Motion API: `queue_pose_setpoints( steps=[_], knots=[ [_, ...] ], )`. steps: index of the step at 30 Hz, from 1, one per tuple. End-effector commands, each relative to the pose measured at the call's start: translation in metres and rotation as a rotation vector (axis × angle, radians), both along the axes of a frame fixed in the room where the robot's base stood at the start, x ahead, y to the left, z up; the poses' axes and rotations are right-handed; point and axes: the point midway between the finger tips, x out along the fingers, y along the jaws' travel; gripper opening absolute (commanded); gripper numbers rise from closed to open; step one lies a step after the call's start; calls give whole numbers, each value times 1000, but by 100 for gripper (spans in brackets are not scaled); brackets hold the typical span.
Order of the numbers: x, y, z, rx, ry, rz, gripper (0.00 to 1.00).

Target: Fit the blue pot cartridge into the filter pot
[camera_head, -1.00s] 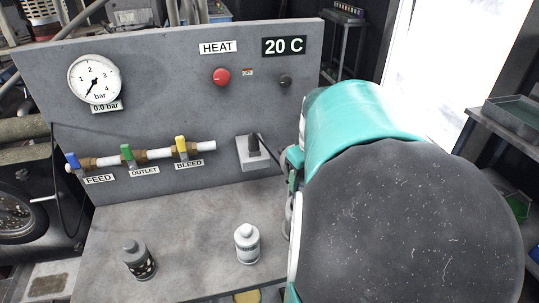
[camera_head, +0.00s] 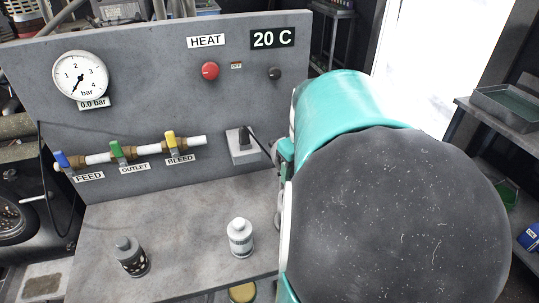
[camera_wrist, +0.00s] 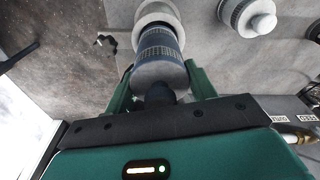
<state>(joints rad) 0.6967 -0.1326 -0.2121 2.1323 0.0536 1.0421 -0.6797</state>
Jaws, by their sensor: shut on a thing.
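My gripper (camera_wrist: 159,82) is shut on the blue pot cartridge (camera_wrist: 158,52), a dark blue meshed cylinder with a grey end and a black neck, between green fingers in the wrist view. The cartridge's far end meets the opening of a pale round pot (camera_wrist: 152,9), which looks like the filter pot. The two look roughly in line. I cannot tell how deep the cartridge sits, since its far end is hidden. In the head view my teal and black arm hides the gripper, the cartridge and this pot.
A white canister (camera_head: 240,238) and a dark perforated canister (camera_head: 131,257) stand on the grey bench (camera_head: 190,222). Behind is an upright panel (camera_head: 220,110) with a gauge (camera_head: 80,75), several coloured valves and a red HEAT knob (camera_head: 210,71). A shelf (camera_head: 510,105) stands at right.

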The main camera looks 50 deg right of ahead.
Motion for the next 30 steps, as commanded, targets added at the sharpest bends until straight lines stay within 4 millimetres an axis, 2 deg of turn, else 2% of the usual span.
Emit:
queue_pose_setpoints(
  steps=[19,30],
  knots=[
    [1,0,0,0,0,1,28],
    [1,0,-8,0,0,1,28]
  ],
)
